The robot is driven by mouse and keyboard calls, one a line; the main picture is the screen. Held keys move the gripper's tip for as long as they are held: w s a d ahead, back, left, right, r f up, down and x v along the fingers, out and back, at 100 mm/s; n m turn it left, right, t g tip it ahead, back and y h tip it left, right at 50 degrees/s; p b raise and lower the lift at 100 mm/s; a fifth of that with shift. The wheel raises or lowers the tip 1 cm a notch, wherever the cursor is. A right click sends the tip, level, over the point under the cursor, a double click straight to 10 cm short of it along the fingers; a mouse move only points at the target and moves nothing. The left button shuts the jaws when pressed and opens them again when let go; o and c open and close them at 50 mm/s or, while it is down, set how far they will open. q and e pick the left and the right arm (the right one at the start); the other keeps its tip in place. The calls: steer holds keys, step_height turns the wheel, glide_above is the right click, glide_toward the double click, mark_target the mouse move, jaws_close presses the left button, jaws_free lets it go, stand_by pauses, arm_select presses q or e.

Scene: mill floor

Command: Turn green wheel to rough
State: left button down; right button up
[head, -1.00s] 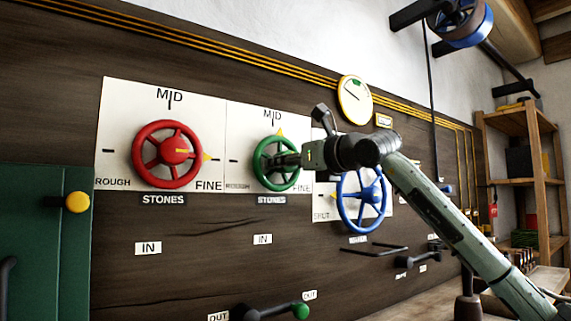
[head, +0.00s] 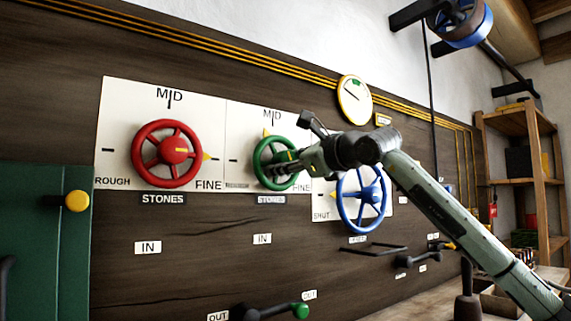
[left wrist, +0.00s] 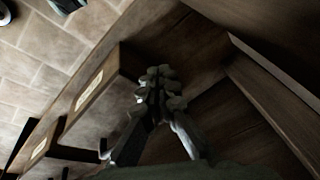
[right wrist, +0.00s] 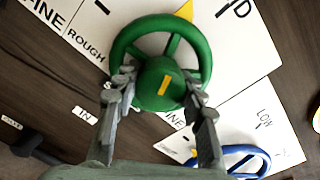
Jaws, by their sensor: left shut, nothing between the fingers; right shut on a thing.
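The green wheel (head: 262,150) stands on a white plate on the dark wall panel. Its yellow pointer (head: 266,132) is just left of the MID mark. ROUGH lies at the plate's lower left, FINE at its lower right. My right gripper (head: 285,165) is shut on the wheel's hub. In the right wrist view the two fingers of my right gripper (right wrist: 158,92) sit on either side of the green hub (right wrist: 160,80), inside the rim. My left gripper (left wrist: 157,82) is shut and empty over wooden boards, seen only in the left wrist view.
A red wheel (head: 138,152) is left of the green one, its pointer towards FINE. A blue wheel (head: 345,215) is close on the right, below my right forearm. A green-knobbed lever (head: 301,311) is lower down. A green cabinet (head: 40,260) stands at far left.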

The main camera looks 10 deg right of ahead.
steer(key=n, duration=0.3)
steer(key=shift+r, duration=0.1)
steer(key=n, duration=0.2)
steer(key=shift+n, duration=0.3)
steer(key=n, duration=0.2)
steer(key=shift+n+p, duration=0.3)
steer(key=shift+p, duration=0.1)
steer(key=n, duration=0.3)
arm_select(q)
steer(key=shift+d+f+p, duration=0.1)
steer(key=shift+f+p, duration=0.25)
steer(key=shift+f, duration=1.5)
arm_select(e)
steer(key=shift+n, duration=0.9)
steer(key=o, duration=1.2)
steer(key=shift+c, duration=0.2)
